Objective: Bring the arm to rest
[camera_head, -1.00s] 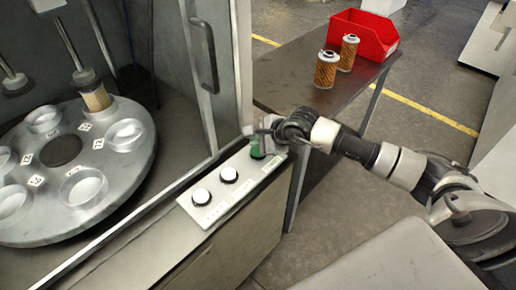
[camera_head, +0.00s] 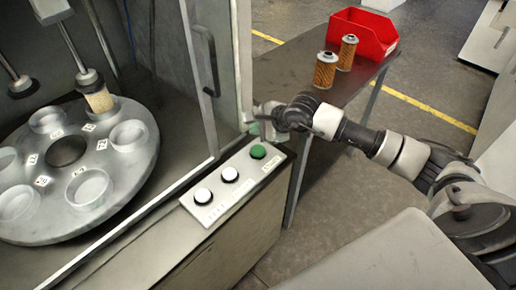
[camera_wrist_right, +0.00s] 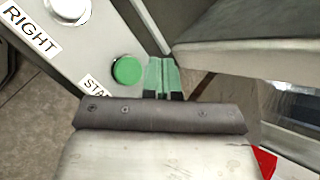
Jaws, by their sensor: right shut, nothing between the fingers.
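My right gripper (camera_head: 262,117) is shut and empty, just behind and above the green button (camera_head: 258,151) at the far end of the control panel (camera_head: 238,183). In the right wrist view its green-tipped fingers (camera_wrist_right: 162,76) are together, beside the green button (camera_wrist_right: 129,70) and apart from it in the picture. Two white buttons (camera_head: 230,174) sit on the same panel. Labels reading "RIGHT" and partly "STA" show in the wrist view. My left gripper is not in view.
A round carousel (camera_head: 70,205) with several cups stands in the machine on the left. Its door frame (camera_head: 200,90) rises close to my right gripper. A dark table (camera_head: 290,75) behind holds two orange filter cartridges (camera_head: 325,70) and a red bin (camera_head: 362,35).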

